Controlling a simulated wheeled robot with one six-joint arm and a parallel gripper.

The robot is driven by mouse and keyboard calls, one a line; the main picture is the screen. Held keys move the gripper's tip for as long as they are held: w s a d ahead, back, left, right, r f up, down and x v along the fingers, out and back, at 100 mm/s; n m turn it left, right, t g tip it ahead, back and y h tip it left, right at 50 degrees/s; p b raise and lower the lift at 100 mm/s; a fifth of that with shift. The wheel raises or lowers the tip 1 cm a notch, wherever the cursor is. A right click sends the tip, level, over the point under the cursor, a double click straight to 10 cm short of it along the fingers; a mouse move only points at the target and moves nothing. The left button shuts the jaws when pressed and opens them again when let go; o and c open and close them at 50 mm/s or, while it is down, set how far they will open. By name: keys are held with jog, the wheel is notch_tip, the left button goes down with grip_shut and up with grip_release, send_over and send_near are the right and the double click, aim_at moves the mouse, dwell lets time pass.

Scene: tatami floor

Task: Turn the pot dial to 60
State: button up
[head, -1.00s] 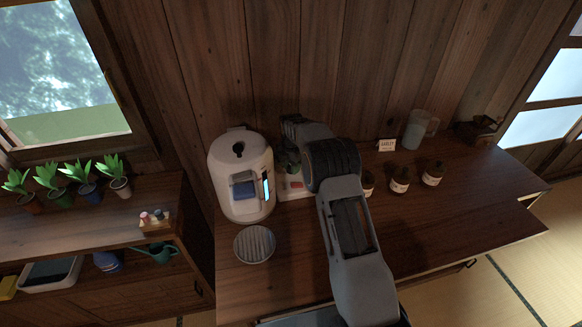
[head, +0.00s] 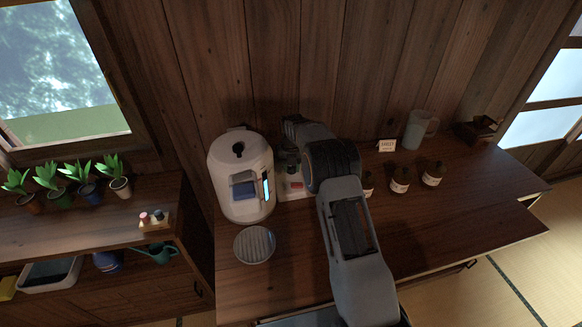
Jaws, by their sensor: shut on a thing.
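The pot (head: 228,160) is a white rounded appliance with a dark opening on top, a blue panel in front and a lit cyan strip on its right side. It stands upright on the counter. A low white unit (head: 305,190) with a red patch sits just right of the pot. My gripper (head: 291,168) points down over this unit, small and dark, partly covered by my own arm. It is shut on what appears to be the dial there. The dial itself is hidden, and its setting cannot be read.
A round ribbed grey dish (head: 254,245) lies in front of the pot. Potted plants (head: 118,180) line the left shelf. The counter's right front is clear.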

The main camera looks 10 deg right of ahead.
jog(key=shift+n, duration=0.4)
dwell(0.3)
jog(key=o, duration=0.9)
notch_tip(320, 180, up, 14)
jog(key=shift+f, duration=0.1)
